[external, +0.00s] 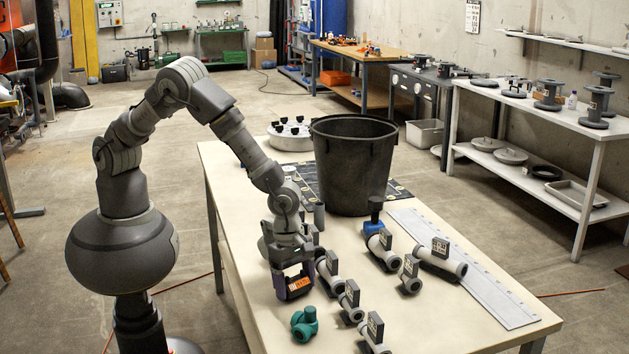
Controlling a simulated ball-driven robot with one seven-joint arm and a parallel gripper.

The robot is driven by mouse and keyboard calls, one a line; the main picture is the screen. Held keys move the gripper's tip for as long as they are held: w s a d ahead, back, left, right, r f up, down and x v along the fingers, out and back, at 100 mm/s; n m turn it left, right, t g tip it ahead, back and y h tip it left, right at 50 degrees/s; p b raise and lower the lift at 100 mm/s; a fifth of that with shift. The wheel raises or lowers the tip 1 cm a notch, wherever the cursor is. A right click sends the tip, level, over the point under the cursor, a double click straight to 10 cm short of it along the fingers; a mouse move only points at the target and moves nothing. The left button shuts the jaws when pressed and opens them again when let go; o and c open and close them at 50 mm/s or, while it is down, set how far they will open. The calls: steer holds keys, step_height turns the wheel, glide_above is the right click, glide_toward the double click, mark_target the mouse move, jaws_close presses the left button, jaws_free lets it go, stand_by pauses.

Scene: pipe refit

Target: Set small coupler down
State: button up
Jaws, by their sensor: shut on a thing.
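A teal fitting (305,323) lies on the table in front of the gripper.
More tagged grey fittings lie nearby, such as one in front (351,302) and one at right (409,273). A blue-and-grey valve piece (376,228) stands behind them. A large black bin (352,165) stands at the back. A pale ruled strip (470,272) lies along the right edge.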

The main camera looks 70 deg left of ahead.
steer(key=shift+f, duration=0.15)
steer(key=o, duration=1)
steer(key=r+p, duration=0.1)
steer(key=r, duration=0.3)
steer(key=a+r+p, duration=0.1)
steer(key=r+p, duration=0.1)
steer(key=r, duration=0.2)
steer(key=r+p, duration=0.2)
steer(key=r, duration=0.2)
steer(key=shift+s+a, duration=0.35)
steer(key=shift+s, duration=0.05)
steer(key=shift+w+r, duration=0.1)
